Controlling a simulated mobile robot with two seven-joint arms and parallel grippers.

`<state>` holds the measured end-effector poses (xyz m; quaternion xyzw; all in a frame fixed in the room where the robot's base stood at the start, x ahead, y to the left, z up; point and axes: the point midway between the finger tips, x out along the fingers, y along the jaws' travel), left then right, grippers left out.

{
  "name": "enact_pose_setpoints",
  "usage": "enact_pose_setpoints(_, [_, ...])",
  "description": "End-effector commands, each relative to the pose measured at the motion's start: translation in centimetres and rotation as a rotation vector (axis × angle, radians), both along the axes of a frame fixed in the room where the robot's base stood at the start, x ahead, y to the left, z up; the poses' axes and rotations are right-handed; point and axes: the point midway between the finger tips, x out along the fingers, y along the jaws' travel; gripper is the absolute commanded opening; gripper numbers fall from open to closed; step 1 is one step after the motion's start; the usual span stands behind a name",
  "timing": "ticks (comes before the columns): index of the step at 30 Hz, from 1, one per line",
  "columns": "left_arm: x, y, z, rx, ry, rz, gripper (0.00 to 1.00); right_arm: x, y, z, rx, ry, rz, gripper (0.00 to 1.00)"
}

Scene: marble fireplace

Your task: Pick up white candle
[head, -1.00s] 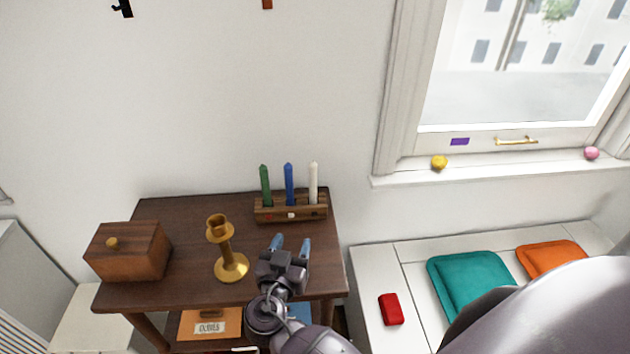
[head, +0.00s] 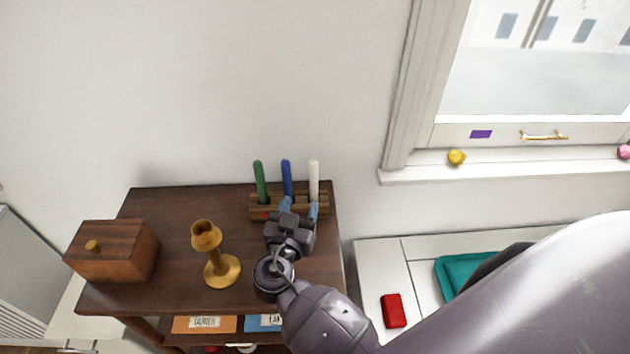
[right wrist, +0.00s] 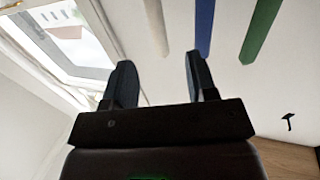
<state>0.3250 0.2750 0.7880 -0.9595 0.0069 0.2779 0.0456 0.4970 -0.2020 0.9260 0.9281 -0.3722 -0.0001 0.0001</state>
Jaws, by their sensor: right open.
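The white candle (head: 314,178) stands upright at the right end of a wooden holder (head: 258,212) on the dark table. It also shows in the right wrist view (right wrist: 156,26), beyond and between the fingers. A blue candle (head: 287,176) and a green candle (head: 260,180) stand to its left. My right gripper (head: 300,206) is open and empty, with its fingertips in front of the holder. The gripper hides part of the holder. In the right wrist view the right gripper (right wrist: 158,75) has its two fingers apart. My left gripper is not in view.
A brass candlestick (head: 222,268) stands left of my right arm. A wooden box (head: 115,250) sits at the table's left. The wall is close behind the holder.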

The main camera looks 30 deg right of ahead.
Motion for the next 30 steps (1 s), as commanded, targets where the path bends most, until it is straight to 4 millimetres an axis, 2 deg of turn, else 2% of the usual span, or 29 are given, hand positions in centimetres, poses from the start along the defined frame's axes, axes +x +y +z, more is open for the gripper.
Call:
enact_pose_setpoints(9, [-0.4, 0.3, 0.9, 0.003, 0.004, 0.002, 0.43, 3.1, -3.0, 0.3, -0.003, -0.001, 0.0, 0.52])
enact_pose_setpoints(14, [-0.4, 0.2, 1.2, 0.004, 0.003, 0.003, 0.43, 3.9, -3.8, 0.2, -0.002, -0.001, -0.001, 0.52])
enact_pose_setpoints(21, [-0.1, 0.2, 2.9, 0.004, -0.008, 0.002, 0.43, 5.9, -6.2, 0.6, -0.002, -0.001, -0.001, 0.52])
enact_pose_setpoints(30, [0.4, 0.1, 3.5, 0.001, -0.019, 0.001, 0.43, 7.2, -7.4, 0.2, 0.0, 0.0, -0.001, 0.52])
